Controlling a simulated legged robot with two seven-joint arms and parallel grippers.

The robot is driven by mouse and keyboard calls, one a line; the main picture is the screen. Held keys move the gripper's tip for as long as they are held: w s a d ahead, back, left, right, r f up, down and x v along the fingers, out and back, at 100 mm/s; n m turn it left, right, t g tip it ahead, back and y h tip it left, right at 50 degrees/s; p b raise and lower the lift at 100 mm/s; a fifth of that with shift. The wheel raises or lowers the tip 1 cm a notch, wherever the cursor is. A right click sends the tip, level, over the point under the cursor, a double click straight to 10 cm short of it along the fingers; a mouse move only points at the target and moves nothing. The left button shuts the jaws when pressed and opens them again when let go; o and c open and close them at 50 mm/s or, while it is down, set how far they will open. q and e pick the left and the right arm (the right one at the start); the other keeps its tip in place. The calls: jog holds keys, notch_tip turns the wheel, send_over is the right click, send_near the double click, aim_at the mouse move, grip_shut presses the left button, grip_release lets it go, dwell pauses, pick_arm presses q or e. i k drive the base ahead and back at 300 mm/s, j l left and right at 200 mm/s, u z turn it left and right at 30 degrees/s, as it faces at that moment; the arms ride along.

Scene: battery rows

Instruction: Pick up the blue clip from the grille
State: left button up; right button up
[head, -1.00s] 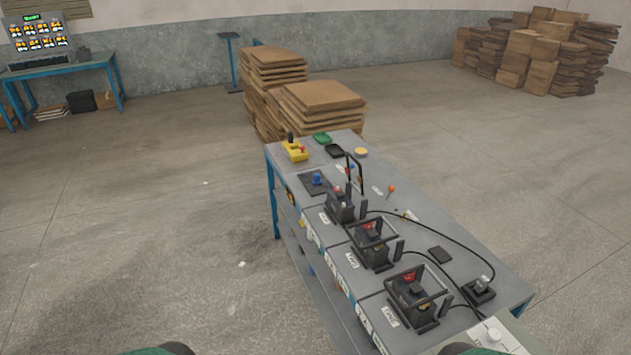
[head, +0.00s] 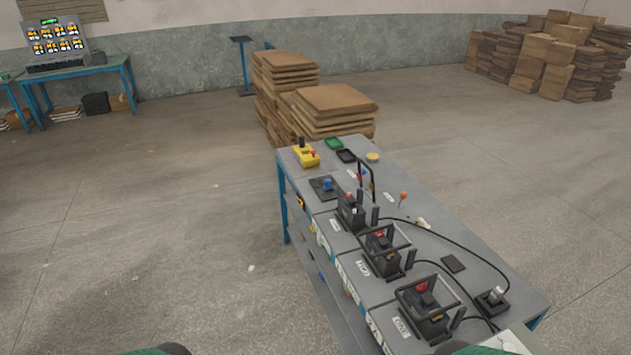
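A small blue piece (head: 327,184), which looks like the blue clip, sits on a dark square plate (head: 317,191) near the far left edge of the grey workbench (head: 432,232). The plate appears to be the grille; its slots are too small to make out. A second small blue spot (head: 363,172) shows farther right, beside the black upright frame. Neither of my grippers is in view. Only green and black parts of my own body show at the bottom edge.
Several black framed devices (head: 383,250) line the bench's near side, with black cables looping right. Cardboard stacks (head: 336,110) are behind the bench. The floor at left is clear.

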aim_at(327, 185)
jog(key=i+j+u, duration=0.15)
jog(key=i, duration=0.55)
jog(key=i+j+u, duration=0.2)
jog(key=i, duration=0.5)
jog(key=i+j+u, duration=0.15)
jog(key=i, duration=0.55)
jog(key=i+j+z, duration=0.15)
jog(key=i+z, duration=0.3)
jog(key=i+j+z, duration=1.3)
jog(key=j, duration=0.15)
